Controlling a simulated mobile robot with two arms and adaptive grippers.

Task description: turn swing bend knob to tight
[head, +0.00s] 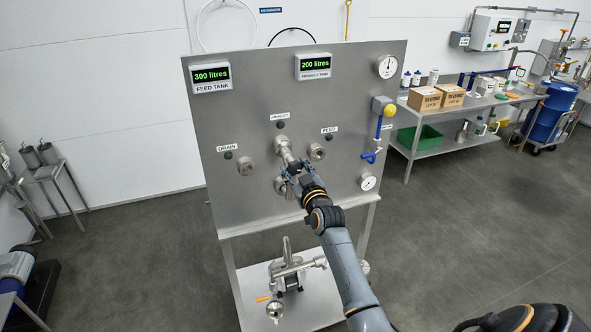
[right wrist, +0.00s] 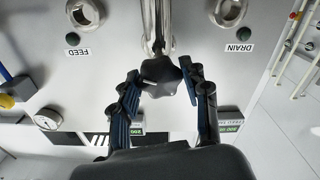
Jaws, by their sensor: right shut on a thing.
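The swing bend (head: 286,154) is a shiny metal pipe on the upright steel panel (head: 225,135), its upper end near the port under the top middle label. Its lower part is hidden behind my right gripper (head: 294,175). In the right wrist view, the dark star-shaped knob (right wrist: 172,84) sits at the end of the bend's pipes (right wrist: 157,25). The right gripper's fingers (right wrist: 160,76) are on both sides of the knob, shut on it. How tight the knob is cannot be told. My left gripper is not in view.
The DRAIN port (head: 246,166) and FEED port (head: 317,151) flank the bend. A blue-handled valve (head: 379,130) and gauges are on the panel's right. A pump (head: 290,272) stands on the lower shelf. A workbench (head: 425,148) with cardboard boxes (head: 426,99) is at right.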

